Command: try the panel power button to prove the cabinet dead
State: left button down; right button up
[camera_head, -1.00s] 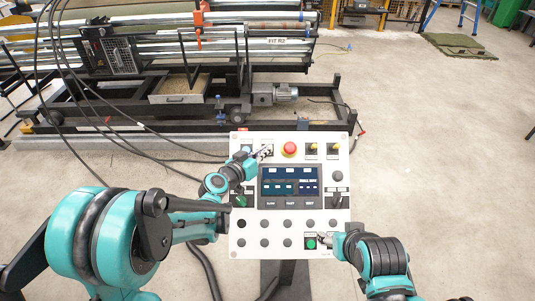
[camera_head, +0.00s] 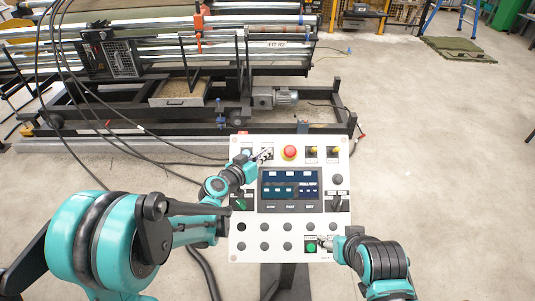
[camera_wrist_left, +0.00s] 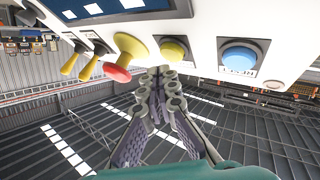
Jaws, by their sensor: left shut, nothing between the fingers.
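A white control panel (camera_head: 348,225) stands in front of me with a dark screen (camera_head: 290,188). My left gripper (camera_head: 266,155) is shut and empty at its upper left, left of the red stop button (camera_head: 289,153). In the left wrist view its fingertips (camera_wrist_left: 162,73) are at the lower edge of a yellow button (camera_wrist_left: 174,50); contact cannot be told. A blue button (camera_wrist_left: 238,57) sits beside it. My right gripper (camera_head: 325,241) is at the panel's lower right, close to a green button (camera_head: 311,246); its jaws are too small to read. I cannot read which button is labelled power.
Two yellow switches (camera_head: 322,152) sit right of the stop button. Several dark buttons (camera_head: 264,227) line the lower panel. Behind the panel is a machine with metal rollers and a black frame (camera_head: 180,125). Black cables (camera_head: 120,135) hang at the left.

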dwell(0.4)
pick_arm(q)
jog(key=shift+w+f+b, duration=0.3)
jog(key=shift+f+b, duration=0.05)
jog(key=shift+w+f+b, duration=0.2)
jog(key=shift+f+b, duration=0.1)
jog(key=shift+b, duration=0.05)
dwell(0.7)
dwell(0.4)
jog(key=shift+s+r+p, duration=0.45)
jog(key=shift+s+r, duration=0.05)
jog(key=shift+r, duration=0.15)
jog(key=s+r+p, duration=0.3)
jog(key=shift+s+r, duration=0.15)
jog(key=shift+r, duration=0.25)
